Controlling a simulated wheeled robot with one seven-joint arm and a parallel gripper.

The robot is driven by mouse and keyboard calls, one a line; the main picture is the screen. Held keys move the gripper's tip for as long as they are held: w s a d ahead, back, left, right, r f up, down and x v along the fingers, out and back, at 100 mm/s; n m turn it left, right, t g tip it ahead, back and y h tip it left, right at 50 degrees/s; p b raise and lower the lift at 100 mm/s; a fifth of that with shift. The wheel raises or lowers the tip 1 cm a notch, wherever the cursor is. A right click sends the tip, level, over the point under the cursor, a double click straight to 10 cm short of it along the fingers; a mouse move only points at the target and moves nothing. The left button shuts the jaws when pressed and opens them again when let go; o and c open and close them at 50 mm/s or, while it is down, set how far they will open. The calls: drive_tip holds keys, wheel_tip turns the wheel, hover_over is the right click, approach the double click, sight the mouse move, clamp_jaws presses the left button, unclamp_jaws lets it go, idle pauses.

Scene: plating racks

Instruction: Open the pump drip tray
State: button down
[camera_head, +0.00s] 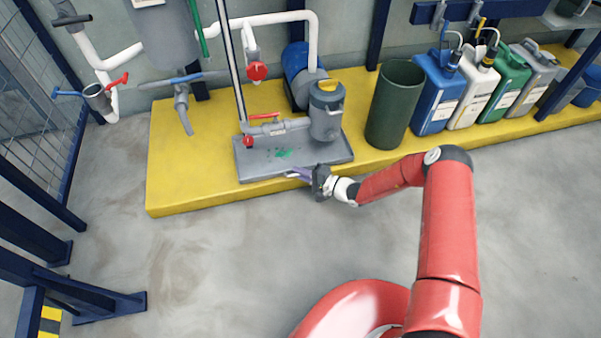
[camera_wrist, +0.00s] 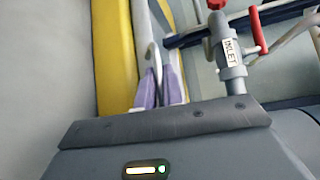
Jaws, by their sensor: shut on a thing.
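The pump drip tray (camera_head: 250,168) is a flat grey tray under the pump, on the yellow plinth, with a green stain on its top. My gripper (camera_head: 298,174) is at the tray's front edge, right of its middle. In the wrist view the purple fingertips (camera_wrist: 158,85) are closed together on a thin grey part at the tray's front, which appears to be its handle. The fingers hide most of that part. I cannot tell from this one moment whether the tray stands out from under the pump.
The grey pump (camera_head: 326,110) and the pipe labelled INLET (camera_wrist: 230,50) with red handles stand above the tray. A dark green bin (camera_head: 394,105) and several jerrycans, one blue (camera_head: 438,95), stand to the right. The concrete floor (camera_head: 220,250) before the plinth is clear.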

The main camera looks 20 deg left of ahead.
drive_tip(key=s+d+p, duration=0.8)
drive_tip(key=s, duration=0.5)
drive_tip(key=shift+s+d, duration=0.2)
drive_tip(key=shift+s, duration=0.1)
drive_tip(key=c, duration=1.5)
unclamp_jaws()
drive_tip(key=shift+c, duration=0.2)
drive_tip(key=shift+d, duration=0.1)
drive_tip(key=v, duration=0.7)
drive_tip(key=shift+d, duration=0.35)
